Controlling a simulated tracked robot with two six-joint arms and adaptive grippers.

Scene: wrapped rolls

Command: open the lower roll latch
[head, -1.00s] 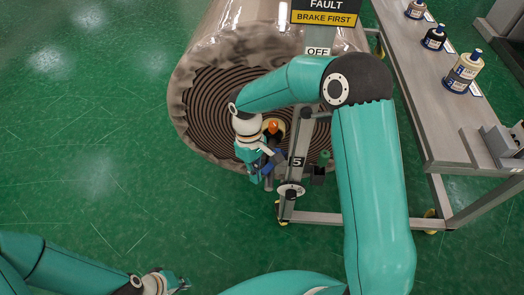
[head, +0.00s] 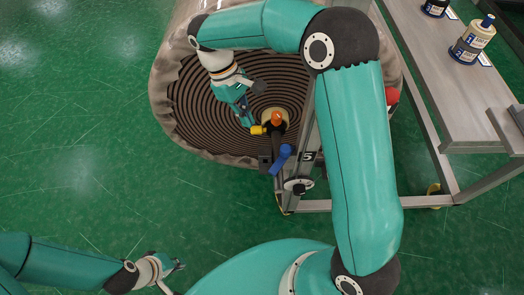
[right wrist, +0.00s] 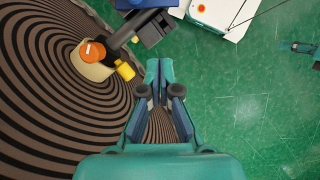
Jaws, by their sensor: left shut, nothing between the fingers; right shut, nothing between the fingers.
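The wrapped roll (head: 190,105) shows its dark spiral end in the head view. An orange-capped part (head: 276,119) sits at its core, with a yellow piece (head: 258,130) beside it and a blue lever (head: 281,158) below. Which of these parts is the latch is not clear. My right gripper (head: 248,122) is shut and empty, just left of the yellow piece. In the right wrist view its fingers (right wrist: 159,68) are right of the yellow piece (right wrist: 125,71), apart from it in the picture. My left gripper (head: 180,266) is shut and empty over the floor at lower left.
A grey metal frame with a "5" label (head: 307,156) and a round black knob (head: 298,187) stands at the roll's right. A grey bench (head: 465,100) with bottles is further right. Green floor (head: 80,150) lies open on the left.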

